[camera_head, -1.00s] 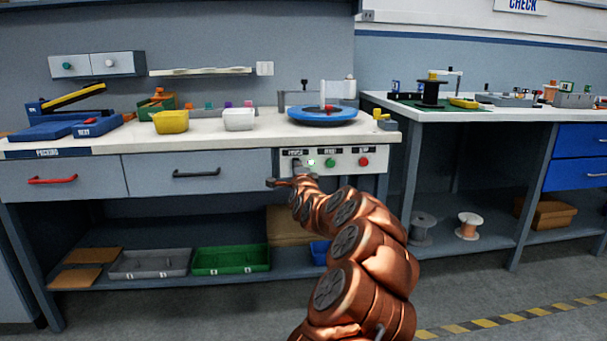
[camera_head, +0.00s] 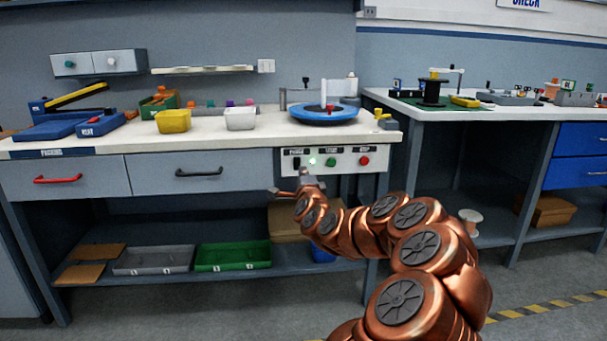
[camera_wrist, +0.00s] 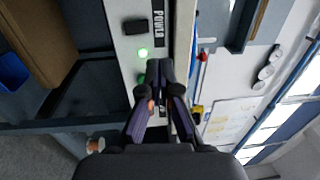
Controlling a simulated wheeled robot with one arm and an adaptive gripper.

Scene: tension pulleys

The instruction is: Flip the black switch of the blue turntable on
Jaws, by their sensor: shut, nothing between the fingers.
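The blue turntable (camera_head: 323,114) sits on the white workbench, with a red piece at its middle. Its control panel (camera_head: 346,161) is on the bench front below. The black switch (camera_head: 296,163) is at the panel's left under the POWER label; it also shows in the wrist view (camera_wrist: 135,26). A small light (camera_head: 312,161) beside it glows green, also in the wrist view (camera_wrist: 143,53). My gripper (camera_head: 307,172) is shut and empty, just below and right of the switch, apart from it. In the wrist view its fingertips (camera_wrist: 160,70) partly cover a green button.
A green button (camera_head: 331,162) and a red button (camera_head: 364,161) are right of the light. Drawers with a black handle (camera_head: 198,173) and a red handle (camera_head: 58,179) lie left. A shelf with a green tray (camera_head: 233,255) is below. Open floor lies in front.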

